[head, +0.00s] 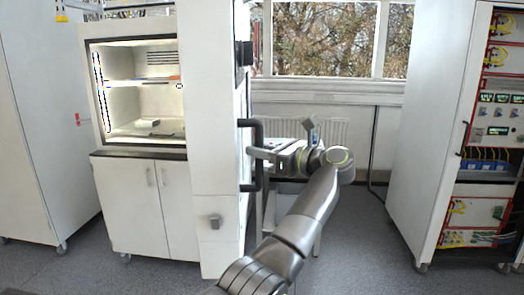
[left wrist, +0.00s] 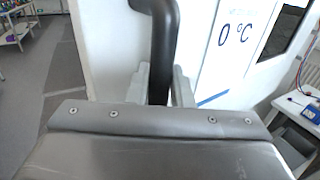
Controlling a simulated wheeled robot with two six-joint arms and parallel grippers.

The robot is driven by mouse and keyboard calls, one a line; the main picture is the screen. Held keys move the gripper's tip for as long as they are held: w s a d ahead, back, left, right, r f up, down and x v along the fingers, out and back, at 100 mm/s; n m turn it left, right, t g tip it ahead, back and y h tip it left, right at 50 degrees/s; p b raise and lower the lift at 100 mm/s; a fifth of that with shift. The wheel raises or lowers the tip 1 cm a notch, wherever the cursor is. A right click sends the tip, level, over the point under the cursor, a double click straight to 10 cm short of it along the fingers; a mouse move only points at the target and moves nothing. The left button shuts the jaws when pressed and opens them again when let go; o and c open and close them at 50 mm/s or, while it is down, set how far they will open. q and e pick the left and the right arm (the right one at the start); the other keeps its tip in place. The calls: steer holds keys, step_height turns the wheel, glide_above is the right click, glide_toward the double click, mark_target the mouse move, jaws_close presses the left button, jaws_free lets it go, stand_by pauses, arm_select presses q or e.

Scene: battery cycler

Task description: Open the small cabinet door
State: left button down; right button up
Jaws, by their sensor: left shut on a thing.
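A black bar handle (head: 258,183) stands upright on the right-hand side of a tall white cabinet (head: 213,110). My left gripper (head: 254,154) is shut on this handle, and its arm reaches up from the bottom of the head view. In the left wrist view the dark handle (left wrist: 164,35) passes between the two fingers (left wrist: 158,85). A white door panel (left wrist: 212,75) marked "0 °C" lies behind the handle. The door's face is seen almost edge-on in the head view, so whether it is ajar cannot be told. My right gripper is not in view.
A white fume-hood-like unit (head: 128,200) with two lower doors stands left of the tall cabinet. A rack cabinet (head: 425,150) stands at the right. A small table (head: 292,187) and a radiator (head: 325,130) are behind my arm. Grey floor is free between the cabinets.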

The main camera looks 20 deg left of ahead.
arm_select(q)
steer(key=c, duration=1.6)
jaws_free()
steer(key=shift+a+r, duration=0.1)
steer(key=shift+r, duration=0.2)
steer(key=shift+c, duration=0.2)
steer(key=o, duration=0.3)
steer(key=shift+w+a+f, duration=0.1)
steer(key=shift+w+f, duration=0.05)
steer(key=shift+d+f, duration=0.1)
steer(key=shift+d, duration=0.4)
steer(key=shift+b+v, duration=1.6)
steer(key=shift+v, duration=6.65)
